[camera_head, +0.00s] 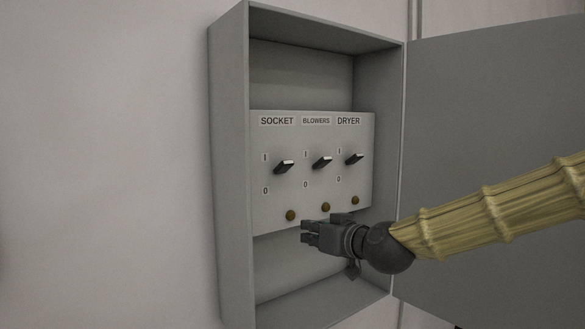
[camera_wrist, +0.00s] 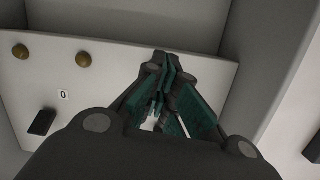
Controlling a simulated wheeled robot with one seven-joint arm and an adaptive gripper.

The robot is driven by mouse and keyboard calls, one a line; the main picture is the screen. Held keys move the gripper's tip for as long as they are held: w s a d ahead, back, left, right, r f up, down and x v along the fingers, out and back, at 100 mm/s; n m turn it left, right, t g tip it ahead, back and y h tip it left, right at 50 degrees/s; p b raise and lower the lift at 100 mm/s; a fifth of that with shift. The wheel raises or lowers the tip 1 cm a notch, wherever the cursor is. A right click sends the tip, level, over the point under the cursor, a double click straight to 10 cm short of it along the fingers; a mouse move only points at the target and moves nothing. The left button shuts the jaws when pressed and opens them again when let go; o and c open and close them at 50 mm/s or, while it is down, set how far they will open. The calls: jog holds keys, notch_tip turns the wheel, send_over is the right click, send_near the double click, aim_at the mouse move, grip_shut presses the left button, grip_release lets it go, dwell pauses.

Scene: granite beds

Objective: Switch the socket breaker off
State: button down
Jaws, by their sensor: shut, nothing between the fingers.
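The SOCKET breaker (camera_head: 284,167) is a black lever at the left of the grey breaker panel (camera_head: 270,215), beneath its SOCKET label (camera_head: 277,121). Its lever juts out beside the I mark, above the 0 mark, in a similar pose to the other levers. My gripper (camera_head: 305,231) is shut and empty, low in front of the panel's bottom edge, below and slightly right of the SOCKET lever and apart from it. In the wrist view my shut fingers (camera_wrist: 165,65) overlap the panel; a black lever (camera_wrist: 42,122) shows at left, but I cannot tell which one.
The BLOWERS lever (camera_head: 321,162) and DRYER lever (camera_head: 354,159) sit to the right. A brass knob (camera_head: 291,215) is under each lever. The box's left wall (camera_head: 230,170) and open door (camera_head: 490,130) flank the panel. Space left of the box is clear.

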aim_at(279, 133)
jog(key=s+r+n+t+y, duration=0.1)
jog(key=r, duration=0.9)
jog(key=s+r+n+t+y+p, duration=0.1)
jog(key=s+r, duration=0.1)
jog(key=r, duration=0.9)
jog(key=shift+s+d+r, duration=0.15)
jog(key=shift+s+d, duration=0.1)
jog(key=shift+s, duration=0.05)
jog(key=shift+p+x, duration=2.05)
jog(key=shift+x, duration=2.75)
jog(key=shift+w+a, duration=0.1)
jog(key=shift+a, duration=0.05)
jog(key=shift+s+d+f+p, duration=0.4)
jog(key=shift+f+p, duration=0.1)
jog(key=shift+f, duration=0.2)
jog(key=shift+s+d+f+p, duration=0.3)
jog(key=shift+s+f+p, duration=0.15)
jog(key=shift+f, duration=0.4)
jog(key=shift+s+f+b, duration=0.15)
jog(key=shift+f+b, duration=0.1)
jog(key=shift+b, duration=0.55)
